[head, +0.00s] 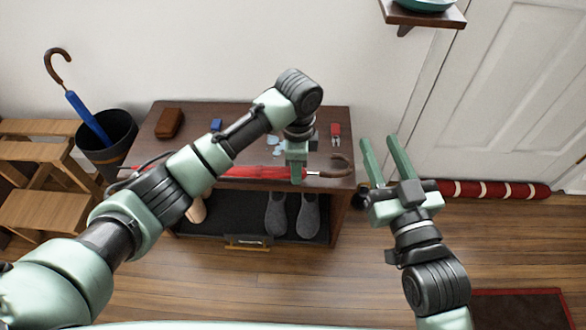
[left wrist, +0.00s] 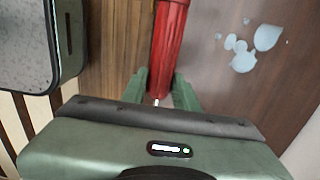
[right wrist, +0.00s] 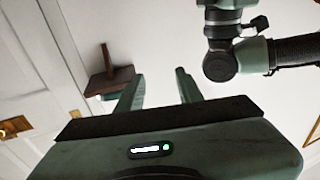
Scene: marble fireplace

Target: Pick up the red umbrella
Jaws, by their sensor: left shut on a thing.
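The red umbrella (head: 255,172) lies lengthwise along the front edge of the dark wooden bench, its curved brown handle at the right end. My left gripper (head: 298,176) is over it from above, near the handle end. In the left wrist view the umbrella (left wrist: 170,45) runs down between the two fingers of my left gripper (left wrist: 161,92), which are shut on it. I cannot tell whether it is clear of the bench top. My left forearm hides part of it. My right gripper (head: 380,150) is open and empty, right of the bench; its spread fingers also show in the right wrist view (right wrist: 157,88).
The bench (head: 160,125) holds a brown case (head: 169,123), a small blue item (head: 216,125) and a red item (head: 335,130). Grey slippers (head: 308,215) sit on its lower shelf. A dark bin (head: 105,145) with a blue umbrella stands left. A red striped roll (head: 490,190) lies by the door.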

